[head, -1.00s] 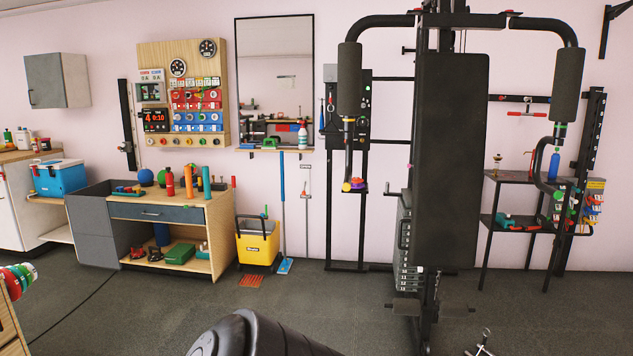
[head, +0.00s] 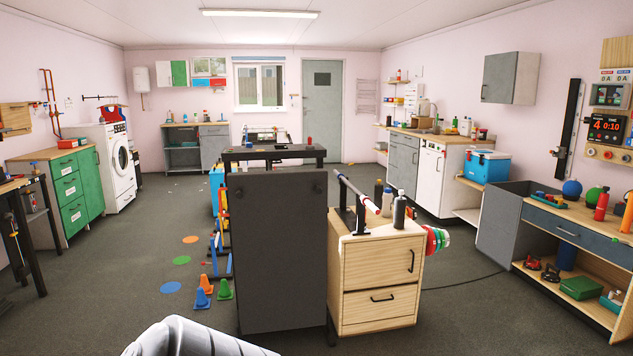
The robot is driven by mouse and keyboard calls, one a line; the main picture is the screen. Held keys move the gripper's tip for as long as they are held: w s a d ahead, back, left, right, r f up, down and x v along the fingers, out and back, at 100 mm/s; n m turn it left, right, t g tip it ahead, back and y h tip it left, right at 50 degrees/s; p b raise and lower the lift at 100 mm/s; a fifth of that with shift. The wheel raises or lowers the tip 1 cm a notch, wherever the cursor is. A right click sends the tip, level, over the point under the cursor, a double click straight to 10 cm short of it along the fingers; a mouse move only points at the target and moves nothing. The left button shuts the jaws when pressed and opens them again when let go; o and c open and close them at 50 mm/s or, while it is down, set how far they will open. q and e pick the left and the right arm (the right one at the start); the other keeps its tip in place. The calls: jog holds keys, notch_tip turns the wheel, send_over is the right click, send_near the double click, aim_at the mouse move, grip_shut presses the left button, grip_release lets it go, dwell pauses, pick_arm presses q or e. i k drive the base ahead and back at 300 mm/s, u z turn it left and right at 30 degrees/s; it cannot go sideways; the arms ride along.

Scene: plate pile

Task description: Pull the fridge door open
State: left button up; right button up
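I cannot make out a fridge for certain. A white-fronted appliance (head: 431,178) with a dark strip along its top is built in under the right-hand counter. Its front is shut, and I cannot tell whether it is a fridge or a dishwasher. It is well away from me, across the room. Neither of my grippers is in view. Only a pale rounded part of my own body shows at the bottom edge.
A tall dark grey panel (head: 280,255) and a wooden drawer cabinet (head: 376,275) stand close in front. Small cones (head: 202,298) and flat discs lie on the floor to their left. A workbench (head: 575,240) is at the right. Open floor lies at left centre.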

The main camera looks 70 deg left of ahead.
aim_at(431, 170)
jog(key=u, duration=1.25)
jog(key=i, duration=6.7)
jog(key=u, duration=1.7)
jog(key=i, duration=3.05)
jog(key=z, duration=1.35)
